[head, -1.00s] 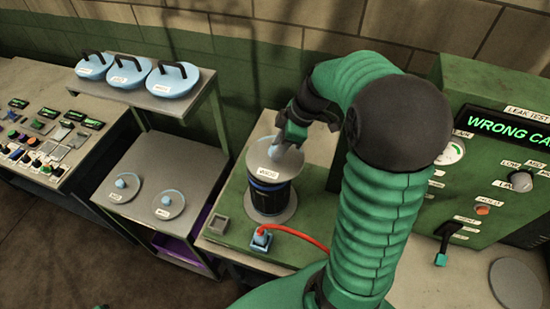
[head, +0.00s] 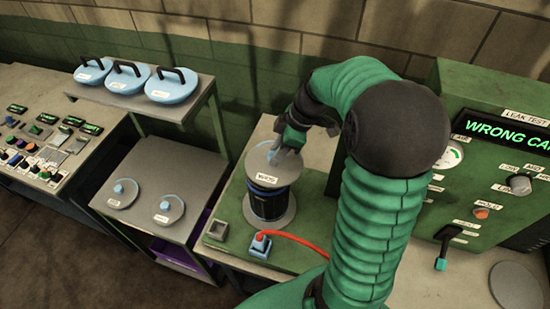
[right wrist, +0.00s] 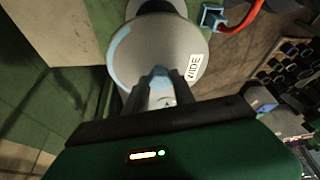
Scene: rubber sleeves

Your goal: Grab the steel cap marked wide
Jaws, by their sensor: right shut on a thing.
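The steel cap marked WIDE (head: 256,167) is a grey disc with a blue knob, on top of a dark ribbed sleeve (head: 268,203) on the green bench. In the right wrist view the cap (right wrist: 150,45) fills the upper middle, its WIDE label at the right edge. My right gripper (head: 276,153) comes down from above and is shut on the cap's blue knob; the fingers (right wrist: 162,84) hide part of it. I cannot tell whether the cap touches the sleeve. My left gripper is not in view.
Two smaller knobbed caps (head: 122,194) (head: 168,211) lie on the lower grey table. Several blue handled lids (head: 126,78) stand on the shelf above it. A red hose (head: 295,237) runs in front of the sleeve. The leak test box (head: 470,190) at right reads "WRONG CA".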

